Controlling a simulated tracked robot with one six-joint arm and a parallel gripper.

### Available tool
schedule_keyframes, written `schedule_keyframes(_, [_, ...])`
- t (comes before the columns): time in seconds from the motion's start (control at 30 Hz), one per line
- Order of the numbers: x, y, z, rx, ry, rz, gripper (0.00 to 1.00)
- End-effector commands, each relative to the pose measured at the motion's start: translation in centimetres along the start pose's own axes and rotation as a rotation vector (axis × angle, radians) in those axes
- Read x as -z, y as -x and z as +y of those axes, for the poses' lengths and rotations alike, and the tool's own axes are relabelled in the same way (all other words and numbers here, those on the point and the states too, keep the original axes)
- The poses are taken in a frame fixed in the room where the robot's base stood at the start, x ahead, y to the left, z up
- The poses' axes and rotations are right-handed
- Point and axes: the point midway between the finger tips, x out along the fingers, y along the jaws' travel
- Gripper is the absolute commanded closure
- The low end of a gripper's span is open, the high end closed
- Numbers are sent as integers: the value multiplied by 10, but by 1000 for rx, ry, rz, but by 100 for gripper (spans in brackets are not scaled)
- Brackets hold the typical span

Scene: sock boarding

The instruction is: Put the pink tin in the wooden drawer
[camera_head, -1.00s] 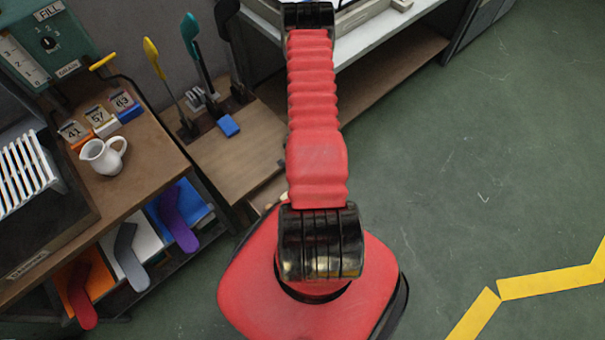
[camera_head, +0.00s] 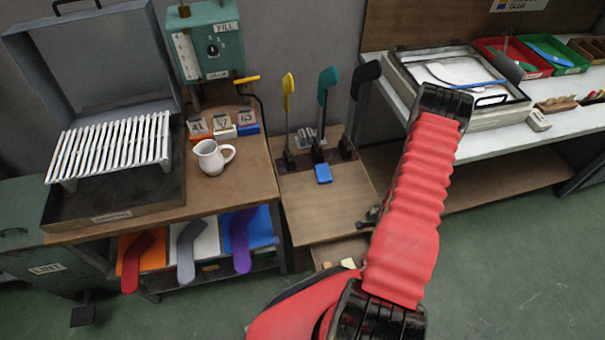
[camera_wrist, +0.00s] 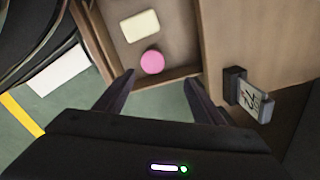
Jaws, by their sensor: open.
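The pink tin (camera_wrist: 152,61) shows as a small round pink disc inside the open wooden drawer (camera_wrist: 92,32), on its floor near one wall, in the wrist view. My gripper (camera_wrist: 160,78) is open and empty, its two fingers apart. The tin appears just beyond the fingertips, between them in the picture, and I see no finger touching it. In the head view, part of the drawer (camera_head: 338,254) shows below the wooden cabinet top, beside my red arm. The tin and my fingers are not visible there.
A cream block (camera_wrist: 140,26) lies in the drawer beside the tin. A dark holder with a number tag (camera_wrist: 252,97) stands on the wood to the right. A blue block (camera_head: 323,173) and upright utensils (camera_head: 288,105) are on the cabinet. Green floor is free at right.

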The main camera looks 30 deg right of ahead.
Motion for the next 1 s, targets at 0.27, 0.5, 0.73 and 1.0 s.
schedule_keyframes(0.27, [-26,76,-55,46,209,14,37])
schedule_keyframes(0.5, [-57,147,-88,82,402,26,37])
schedule_keyframes(0.73, [-91,216,-107,118,587,38,37])
schedule_keyframes(1.0, [-133,294,-113,161,802,53,37])
